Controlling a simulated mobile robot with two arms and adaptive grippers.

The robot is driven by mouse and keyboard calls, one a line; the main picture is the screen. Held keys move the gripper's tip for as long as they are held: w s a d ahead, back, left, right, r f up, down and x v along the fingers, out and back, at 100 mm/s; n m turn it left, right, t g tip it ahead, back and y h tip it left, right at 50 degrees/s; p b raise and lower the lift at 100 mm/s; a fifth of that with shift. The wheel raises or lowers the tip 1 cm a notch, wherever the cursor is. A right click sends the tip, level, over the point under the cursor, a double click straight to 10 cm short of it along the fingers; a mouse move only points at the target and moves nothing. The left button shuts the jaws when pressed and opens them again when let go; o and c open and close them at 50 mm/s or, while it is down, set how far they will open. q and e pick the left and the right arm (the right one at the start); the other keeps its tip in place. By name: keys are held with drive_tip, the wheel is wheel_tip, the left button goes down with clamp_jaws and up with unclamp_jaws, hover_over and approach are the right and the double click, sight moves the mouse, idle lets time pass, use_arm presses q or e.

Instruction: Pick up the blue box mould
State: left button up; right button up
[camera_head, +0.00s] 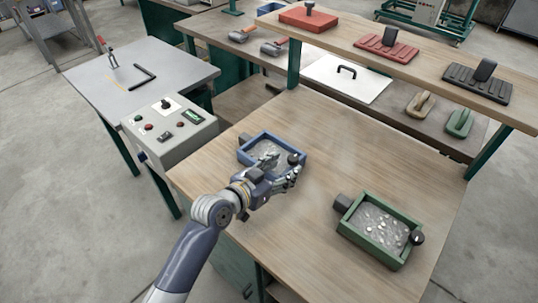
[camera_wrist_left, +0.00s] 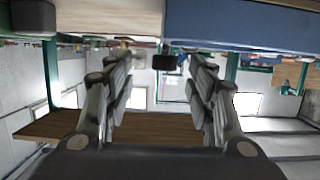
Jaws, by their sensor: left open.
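The blue box mould (camera_head: 246,158), an open tray with grey fill and a dark knob (camera_head: 294,158) at its right end, sits on the wooden table (camera_head: 330,130). My left gripper (camera_head: 288,174) is open at its near right side, by the knob, and hides part of its near wall. I cannot tell whether they touch. In the left wrist view, both fingers of this gripper (camera_wrist_left: 163,78) stand apart with nothing held between them. A large blue surface (camera_wrist_left: 240,22) fills the top right there, probably the mould. My right gripper is not in view.
A green box mould (camera_head: 352,228) with grey fill stands to the right on the table. A control box (camera_head: 165,140) with buttons is at the left. A raised shelf (camera_head: 420,75) behind holds red and black tools. The table between the two moulds is clear.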

sight(289, 162)
use_arm(q)
drive_tip(key=shift+w+d+f, duration=0.1)
drive_tip(key=shift+w+d, duration=0.15)
drive_tip(key=w, duration=0.1)
drive_tip(key=w+d+p, duration=0.1)
drive_tip(key=shift+w+f, duration=0.2)
drive_tip(key=shift+w, duration=0.1)
drive_tip(key=shift+x, duration=1)
drive_tip(key=shift+w+d+f, duration=0.2)
drive_tip(key=shift+w+f, duration=0.05)
drive_tip(key=shift+w, duration=0.05)
clamp_jaws()
drive_tip(key=shift+r, duration=0.25)
drive_tip(key=shift+w, duration=0.1)
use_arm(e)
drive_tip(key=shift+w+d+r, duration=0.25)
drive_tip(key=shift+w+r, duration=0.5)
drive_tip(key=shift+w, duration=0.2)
